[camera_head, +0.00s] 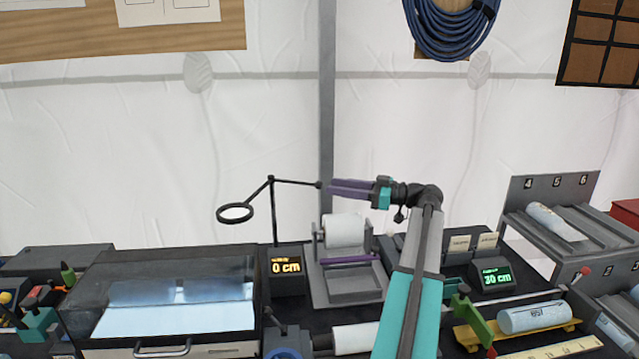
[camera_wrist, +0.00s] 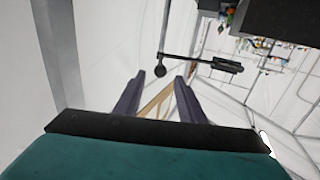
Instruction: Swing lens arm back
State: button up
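The lens arm (camera_head: 296,182) is a thin dark rod on top of an upright black post (camera_head: 274,215). A black ring lens (camera_head: 235,213) hangs out at its left, and its right end has a small dark knob (camera_head: 319,185). My gripper (camera_head: 329,187) has purple fingers and points left at that knob, very close to it. In the wrist view, the fingers of my gripper (camera_wrist: 160,76) are apart and the knob (camera_wrist: 159,71) shows between or just beyond their tips. I cannot tell whether they touch it. Nothing is held.
Below stand a roll holder (camera_head: 345,285) with a white roll and a display reading 0 cm (camera_head: 286,267). A clear-lidded light box (camera_head: 175,305) is at left, and a display reading 30 cm (camera_head: 493,276) and a numbered rack (camera_head: 555,215) at right. Air around the rod is free before the tent wall.

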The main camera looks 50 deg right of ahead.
aim_at(319, 185)
jog(key=shift+p+x, duration=0.7)
jog(key=shift+x, duration=2.45)
grip_shut()
jog(key=shift+s+a, duration=0.15)
jog(key=shift+a, duration=0.05)
jog(key=shift+d, duration=0.1)
